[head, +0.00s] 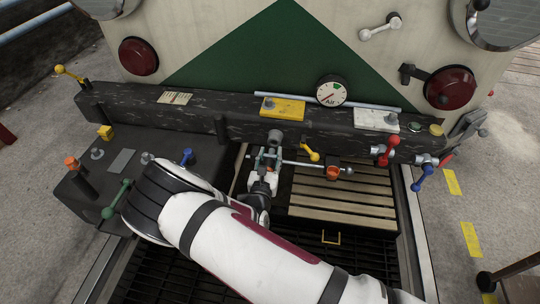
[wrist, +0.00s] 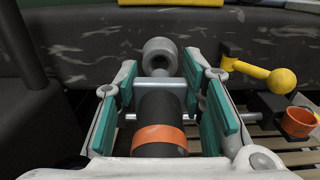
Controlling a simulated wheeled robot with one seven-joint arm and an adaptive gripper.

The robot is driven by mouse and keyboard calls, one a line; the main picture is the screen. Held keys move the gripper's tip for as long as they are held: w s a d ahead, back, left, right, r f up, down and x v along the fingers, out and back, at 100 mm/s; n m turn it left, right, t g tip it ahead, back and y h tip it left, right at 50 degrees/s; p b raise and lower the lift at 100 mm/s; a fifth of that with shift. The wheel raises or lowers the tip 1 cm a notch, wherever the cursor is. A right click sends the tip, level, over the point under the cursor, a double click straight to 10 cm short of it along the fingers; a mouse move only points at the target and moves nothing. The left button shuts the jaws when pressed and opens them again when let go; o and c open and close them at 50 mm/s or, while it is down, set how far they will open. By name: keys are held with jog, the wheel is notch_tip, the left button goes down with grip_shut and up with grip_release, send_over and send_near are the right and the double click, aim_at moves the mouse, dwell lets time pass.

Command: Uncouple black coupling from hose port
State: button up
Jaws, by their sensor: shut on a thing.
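The black coupling (wrist: 160,108) is a dark cylinder with an orange band, seen in the wrist view between the teal pads of my gripper (wrist: 163,100). My gripper is shut on it, one pad along each side. The grey round hose port (wrist: 160,55) is just beyond the coupling's far end. I cannot tell whether the two are touching or apart. In the head view the port (head: 274,137) is on the front of the dark beam, with my gripper (head: 266,160) just below it. There the coupling is mostly hidden by the fingers.
A yellow-knobbed lever (wrist: 264,76) and an orange cup-shaped fitting (wrist: 299,122) are close on the right. A thin grey bar (head: 302,164) crosses by my gripper. An air gauge (head: 331,92) stands above the dark beam (head: 190,114). Wooden slats (head: 343,194) are below right.

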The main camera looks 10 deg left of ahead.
jog(key=shift+r+p, duration=3.15)
jog(key=shift+r, duration=0.8)
